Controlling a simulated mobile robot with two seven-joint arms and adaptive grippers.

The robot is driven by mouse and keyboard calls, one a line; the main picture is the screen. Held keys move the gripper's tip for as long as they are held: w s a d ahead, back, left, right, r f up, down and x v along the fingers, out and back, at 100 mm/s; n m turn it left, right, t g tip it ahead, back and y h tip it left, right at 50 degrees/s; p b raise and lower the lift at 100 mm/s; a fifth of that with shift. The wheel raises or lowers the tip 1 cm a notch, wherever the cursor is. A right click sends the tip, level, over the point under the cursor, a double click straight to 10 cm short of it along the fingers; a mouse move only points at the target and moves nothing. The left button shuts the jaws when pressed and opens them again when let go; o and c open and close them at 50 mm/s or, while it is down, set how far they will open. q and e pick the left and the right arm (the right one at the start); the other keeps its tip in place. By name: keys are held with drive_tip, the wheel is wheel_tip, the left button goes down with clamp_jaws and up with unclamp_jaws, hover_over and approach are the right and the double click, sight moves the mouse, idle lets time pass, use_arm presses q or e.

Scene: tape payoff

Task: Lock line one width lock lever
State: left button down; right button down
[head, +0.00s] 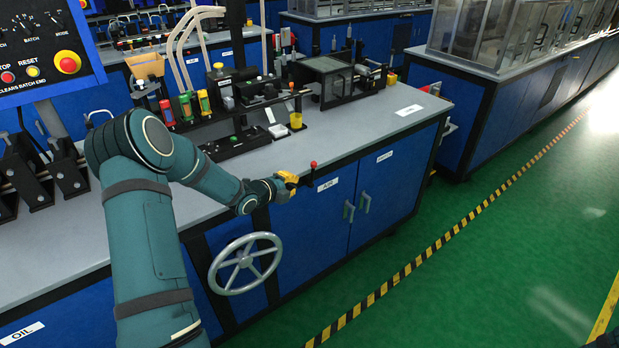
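A short black lever with a red knob (313,165) stands upright at the front edge of the grey bench, beside a label that seems to read AIR (328,185). No readable label marks any lever as the width lock. My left gripper (289,181), with yellow parts, is at the bench's front edge just left of this lever. It looks apart from the knob. Its fingers are small and partly hidden, so I cannot tell whether they are open or shut.
A handwheel (245,263) sits on the blue bench front below my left wrist. Machine parts, bottles and a yellow cup (296,121) stand on the bench. A control panel (45,50) is at upper left. Green floor with a striped line (440,242) is clear at right.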

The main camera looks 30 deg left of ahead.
sight(313, 175)
use_arm(q)
drive_tip(key=r+x, duration=0.1)
drive_tip(key=x, duration=0.8)
drive_tip(key=shift+w+b, duration=0.2)
drive_tip(key=shift+b, duration=0.25)
use_arm(e)
drive_tip(key=shift+w+f, duration=0.1)
drive_tip(key=shift+f, duration=0.45)
use_arm(q)
drive_tip(key=shift+r, duration=0.15)
use_arm(e)
drive_tip(key=shift+r, duration=0.1)
